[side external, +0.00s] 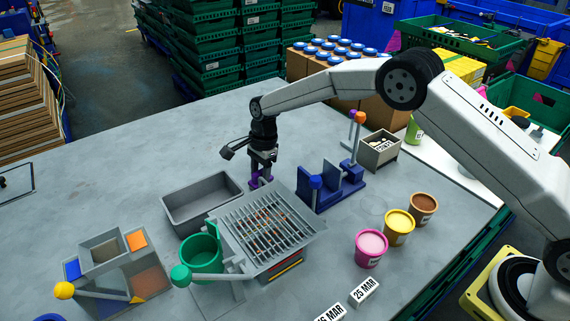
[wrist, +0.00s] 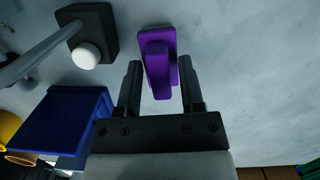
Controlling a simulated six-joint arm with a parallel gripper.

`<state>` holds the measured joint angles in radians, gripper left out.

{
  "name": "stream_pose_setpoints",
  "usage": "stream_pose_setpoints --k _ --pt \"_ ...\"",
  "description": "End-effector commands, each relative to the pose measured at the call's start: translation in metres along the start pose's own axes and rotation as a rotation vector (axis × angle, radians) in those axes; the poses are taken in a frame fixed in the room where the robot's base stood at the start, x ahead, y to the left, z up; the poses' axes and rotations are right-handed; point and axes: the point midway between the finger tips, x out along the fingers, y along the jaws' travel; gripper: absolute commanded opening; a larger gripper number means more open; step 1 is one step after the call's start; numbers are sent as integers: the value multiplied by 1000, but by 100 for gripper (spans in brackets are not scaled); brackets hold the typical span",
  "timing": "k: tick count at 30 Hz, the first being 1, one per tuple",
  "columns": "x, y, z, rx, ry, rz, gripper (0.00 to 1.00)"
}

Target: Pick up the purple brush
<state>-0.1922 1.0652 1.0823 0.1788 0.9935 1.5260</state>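The purple brush (wrist: 158,62) lies on the grey table between my gripper's fingers in the wrist view. Only bits of its purple (side external: 254,181) show in the side view, below my gripper and just behind the grill. My gripper (wrist: 159,72) is open, with one dark finger on each side of the brush. In the side view my gripper (side external: 261,166) points down, low over the table.
The grill (side external: 268,225) stands close in front of my gripper. A grey bin (side external: 203,200) is on its left and a blue holder (side external: 333,192) on its right. Pink, yellow and brown tubs stand farther right.

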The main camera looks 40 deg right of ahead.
Motion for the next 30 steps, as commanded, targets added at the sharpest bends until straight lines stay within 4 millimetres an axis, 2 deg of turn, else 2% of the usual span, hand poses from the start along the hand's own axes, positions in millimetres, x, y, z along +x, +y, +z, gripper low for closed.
stream_pose_setpoints --k 14,22,30 --pt "-6 -1 1 0 0 -2 0" --pt "-34 0 5 0 0 -3 0" --pt "-57 21 8 0 0 -2 0"
